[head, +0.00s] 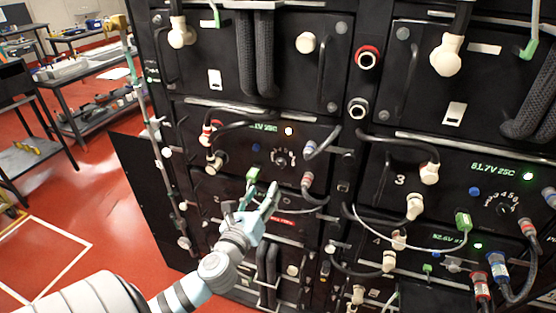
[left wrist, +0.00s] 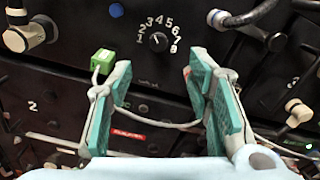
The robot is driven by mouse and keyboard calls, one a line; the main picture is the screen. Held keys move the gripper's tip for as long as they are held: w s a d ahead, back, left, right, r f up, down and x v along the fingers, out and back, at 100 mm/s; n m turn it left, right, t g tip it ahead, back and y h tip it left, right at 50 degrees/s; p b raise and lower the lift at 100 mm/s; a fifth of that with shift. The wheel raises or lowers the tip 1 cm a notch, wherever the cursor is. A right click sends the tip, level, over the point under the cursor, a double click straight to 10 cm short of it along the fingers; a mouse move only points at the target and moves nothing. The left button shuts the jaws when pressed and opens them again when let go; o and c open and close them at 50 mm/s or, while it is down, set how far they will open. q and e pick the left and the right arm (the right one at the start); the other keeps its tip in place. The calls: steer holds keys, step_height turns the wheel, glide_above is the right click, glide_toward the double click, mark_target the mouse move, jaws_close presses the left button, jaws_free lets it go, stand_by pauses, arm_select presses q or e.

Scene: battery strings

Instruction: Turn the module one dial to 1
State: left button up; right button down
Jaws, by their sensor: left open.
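The module one dial (head: 281,157) is a small black knob with white numbers around it, on the upper middle black panel in the head view. In the left wrist view the dial (left wrist: 158,41) shows numbers 1 to 8. I cannot tell surely which number its mark points at. My left gripper (head: 257,205) is open and empty, below and a little left of the dial, apart from it. In the left wrist view the two teal fingers (left wrist: 156,90) stand on either side below the dial. My right gripper is not in view.
A green connector (left wrist: 103,60) with a white cable is close to the left finger. Grey plugs and a cable (head: 315,150) lie right of the dial. A blue button (head: 256,147) is left of it. Module three (head: 400,181) is at the right.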

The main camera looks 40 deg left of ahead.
mark_target(279, 164)
arm_select(q)
steer(key=x, duration=1.3)
steer(key=shift+f, duration=0.2)
steer(key=shift+a, duration=0.1)
jaws_close()
steer(key=shift+n, duration=0.5)
steer(key=n, duration=0.4)
steer(key=shift+n, duration=0.3)
steer(key=n+b, duration=0.1)
steer(key=n, duration=0.5)
steer(key=shift+b, duration=0.4)
steer(key=shift+w+n, duration=0.1)
steer(key=shift+n, duration=0.2)
